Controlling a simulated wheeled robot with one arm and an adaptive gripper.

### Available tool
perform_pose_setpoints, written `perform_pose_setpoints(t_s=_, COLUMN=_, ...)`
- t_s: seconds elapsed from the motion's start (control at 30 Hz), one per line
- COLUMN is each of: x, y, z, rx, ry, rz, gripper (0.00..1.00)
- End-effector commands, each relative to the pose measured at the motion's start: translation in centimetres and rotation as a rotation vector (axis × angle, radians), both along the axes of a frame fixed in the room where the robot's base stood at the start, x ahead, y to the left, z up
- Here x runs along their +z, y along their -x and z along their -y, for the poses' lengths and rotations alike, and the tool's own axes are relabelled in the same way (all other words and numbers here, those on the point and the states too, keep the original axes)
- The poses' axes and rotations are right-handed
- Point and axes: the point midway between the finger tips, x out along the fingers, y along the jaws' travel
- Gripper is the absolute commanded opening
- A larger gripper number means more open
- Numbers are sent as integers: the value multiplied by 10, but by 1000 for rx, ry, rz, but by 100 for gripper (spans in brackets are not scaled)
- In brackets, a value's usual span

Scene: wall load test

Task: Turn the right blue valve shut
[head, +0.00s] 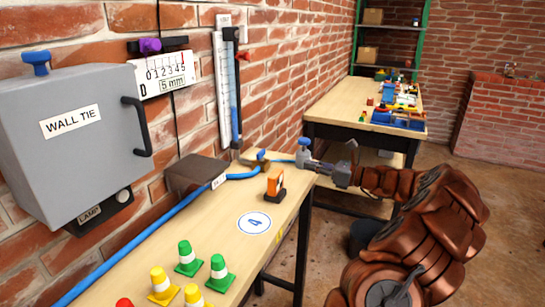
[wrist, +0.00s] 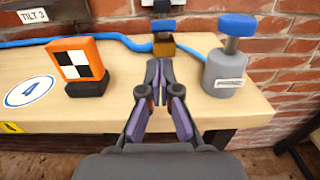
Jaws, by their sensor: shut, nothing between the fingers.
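A grey cylinder with a blue round knob (wrist: 237,25) on a thin stem stands upright at the table's right end in the wrist view; its knob also shows in the head view (head: 303,142). A brass valve block (wrist: 164,48) with a blue handle (wrist: 163,25) sits left of it on the blue hose; it also shows in the head view (head: 254,161). My gripper (wrist: 159,66) is shut and empty. Its tips point toward the brass block, left of the grey cylinder. I see it holding neither. The grey cylinder's lower part is partly hidden in the head view.
An orange block with a checkered target (wrist: 80,60) stands left of my gripper. Several cones (head: 188,258) stand on the wooden table (head: 235,262). A grey WALL TIE box (head: 70,140) hangs on the brick wall. A second table (head: 345,115) stands behind.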

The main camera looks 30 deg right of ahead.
Motion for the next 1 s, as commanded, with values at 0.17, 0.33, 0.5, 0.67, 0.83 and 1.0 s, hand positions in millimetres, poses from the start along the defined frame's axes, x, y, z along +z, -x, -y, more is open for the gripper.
perform_pose_setpoints(t_s=0.17, x=0, y=-22, z=-19, rx=19, ry=0, rz=0, gripper=0)
perform_pose_setpoints(t_s=0.33, x=-1, y=-50, z=-38, rx=25, ry=2, rz=-2, gripper=0)
perform_pose_setpoints(t_s=0.5, x=-1, y=-75, z=-54, rx=27, ry=1, rz=-2, gripper=0)
perform_pose_setpoints(t_s=0.67, x=-2, y=-97, z=-67, rx=25, ry=2, rz=-2, gripper=0)
perform_pose_setpoints(t_s=0.83, x=-2, y=-114, z=-76, rx=20, ry=1, rz=-3, gripper=0)
perform_pose_setpoints(t_s=1.0, x=-1, y=-123, z=-80, rx=20, ry=1, rz=-2, gripper=0)
